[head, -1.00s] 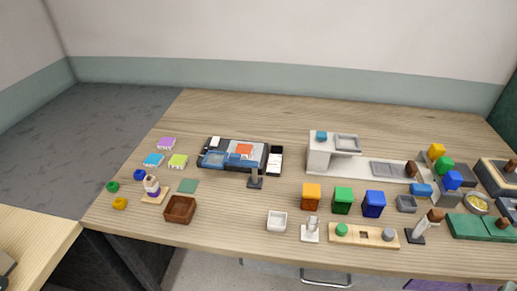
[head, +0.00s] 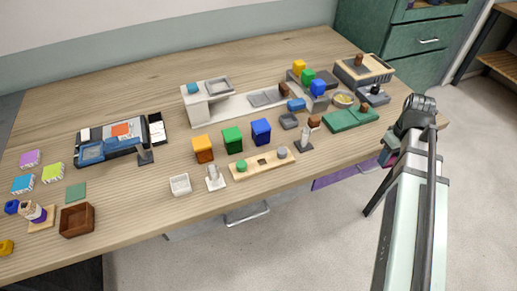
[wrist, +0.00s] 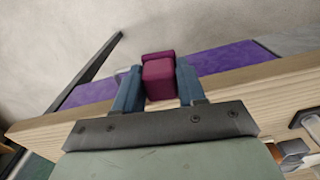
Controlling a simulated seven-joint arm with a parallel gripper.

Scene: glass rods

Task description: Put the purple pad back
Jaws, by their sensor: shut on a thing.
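A purple pad (head: 30,158) lies at the far left of the table in the head view, above a blue pad (head: 23,183) and a yellow-green pad (head: 53,173). My gripper (head: 386,158) is at the right front edge of the table. In the wrist view my gripper (wrist: 159,84) is shut on a magenta block (wrist: 159,78), held between its two blue fingers. The block looks dark and is mostly hidden by the arm in the head view. A purple surface (wrist: 226,56) shows behind the fingers, beyond the table edge.
A purple panel (head: 345,173) shows below the table's right front edge. A green board (head: 350,121), a wooden strip with pegs (head: 262,165) and several coloured blocks stand near this side. A brown box (head: 76,220) is at the left. Floor lies open at the front right.

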